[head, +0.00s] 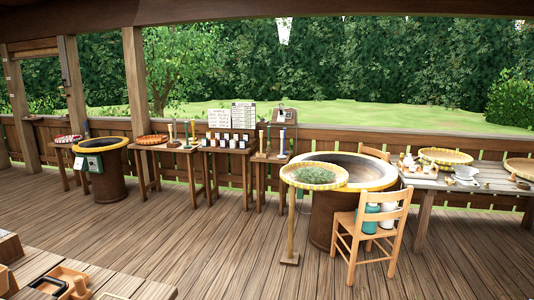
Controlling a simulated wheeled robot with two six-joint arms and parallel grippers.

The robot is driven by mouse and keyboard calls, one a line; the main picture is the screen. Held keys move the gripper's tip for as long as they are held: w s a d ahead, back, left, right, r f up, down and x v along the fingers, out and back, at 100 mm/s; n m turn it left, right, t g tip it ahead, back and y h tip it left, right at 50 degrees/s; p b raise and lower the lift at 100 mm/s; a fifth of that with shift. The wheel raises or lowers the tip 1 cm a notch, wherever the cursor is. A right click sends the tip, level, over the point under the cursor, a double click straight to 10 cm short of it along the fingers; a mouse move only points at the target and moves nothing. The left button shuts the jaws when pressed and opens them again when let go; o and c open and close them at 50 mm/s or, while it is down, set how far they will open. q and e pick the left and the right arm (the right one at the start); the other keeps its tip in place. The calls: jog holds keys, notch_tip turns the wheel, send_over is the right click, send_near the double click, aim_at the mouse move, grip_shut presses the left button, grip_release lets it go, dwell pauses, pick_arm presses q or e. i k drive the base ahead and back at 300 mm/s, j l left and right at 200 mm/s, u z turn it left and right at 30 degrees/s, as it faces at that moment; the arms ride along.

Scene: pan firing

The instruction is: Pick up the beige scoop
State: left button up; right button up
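I cannot pick out the beige scoop for certain. A tan open-topped, scoop-like piece (76,290) lies on the low wooden table (122,284) at the lower left, cut by the bottom edge of the picture. A dark tray (45,287) sits just left of it. Small tan and white items also lie on the right-hand table (450,183), too small to name. Neither of my grippers shows in the head view.
A large yellow-rimmed pan (337,210) stands centre right, with a round basket of green leaves (314,176) on a post before it. A wooden chair (373,235) stands close by. A second pan (104,175) is at the left. The middle deck (200,245) is clear.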

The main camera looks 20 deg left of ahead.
aim_at(258, 155)
jog(key=i, duration=0.95)
jog(key=i+u, duration=0.1)
jog(key=i, duration=1.85)
jog(key=i+l+u, duration=0.15)
jog(key=i, duration=0.85)
